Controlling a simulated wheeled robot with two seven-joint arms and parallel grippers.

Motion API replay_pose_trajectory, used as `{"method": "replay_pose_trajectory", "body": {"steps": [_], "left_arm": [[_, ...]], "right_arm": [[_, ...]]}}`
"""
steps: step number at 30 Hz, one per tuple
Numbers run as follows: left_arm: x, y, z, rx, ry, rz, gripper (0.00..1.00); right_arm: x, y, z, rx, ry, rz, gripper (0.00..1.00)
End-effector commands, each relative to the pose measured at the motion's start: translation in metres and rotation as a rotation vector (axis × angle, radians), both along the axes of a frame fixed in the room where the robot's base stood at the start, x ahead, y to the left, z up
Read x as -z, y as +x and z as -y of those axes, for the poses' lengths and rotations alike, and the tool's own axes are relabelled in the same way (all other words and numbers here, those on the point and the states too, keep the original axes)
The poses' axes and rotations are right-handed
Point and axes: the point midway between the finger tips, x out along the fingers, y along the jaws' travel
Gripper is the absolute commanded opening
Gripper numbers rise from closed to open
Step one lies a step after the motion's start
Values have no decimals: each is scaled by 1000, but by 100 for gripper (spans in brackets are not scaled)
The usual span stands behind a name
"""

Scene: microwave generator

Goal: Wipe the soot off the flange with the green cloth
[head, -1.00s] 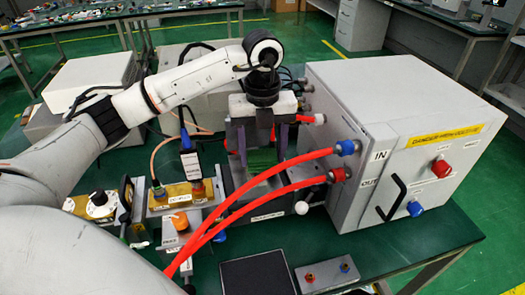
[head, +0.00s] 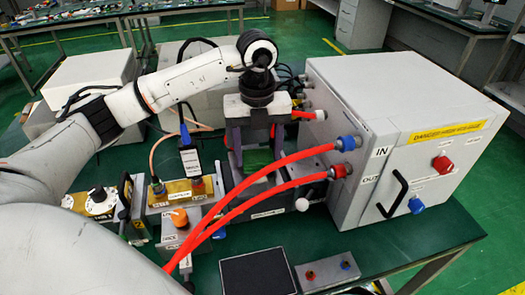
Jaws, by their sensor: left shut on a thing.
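My left gripper (head: 257,150) points down from the arm that comes in from the left. It is shut on the green cloth (head: 258,158), which shows as a green patch between and below the purple-grey fingers. The cloth is low over the metal assembly behind the two red hoses. I cannot make out the flange or any soot; the gripper, cloth and hoses cover that area. Whether the cloth touches the flange cannot be told. My right gripper is not in view.
Two red hoses (head: 262,184) run from the grey cabinet (head: 400,135) across the front of the work area. Small boxes, one with an orange knob (head: 179,217), stand to the left. A black pad (head: 258,272) lies in front. Green tabletop (head: 400,248) is clear at the front right.

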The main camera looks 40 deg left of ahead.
Motion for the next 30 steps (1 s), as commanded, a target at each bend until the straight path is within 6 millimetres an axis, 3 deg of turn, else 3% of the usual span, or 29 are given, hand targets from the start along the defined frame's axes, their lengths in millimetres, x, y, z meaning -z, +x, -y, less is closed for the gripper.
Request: {"method": "replay_pose_trajectory", "body": {"steps": [7,15,30], "left_arm": [[-1,-17,-15,-2,1,1,37],[2,-22,-19,-1,0,0,37],[5,5,5,2,-2,1,37]], "right_arm": [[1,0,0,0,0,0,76],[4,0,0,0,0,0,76],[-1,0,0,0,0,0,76]]}}
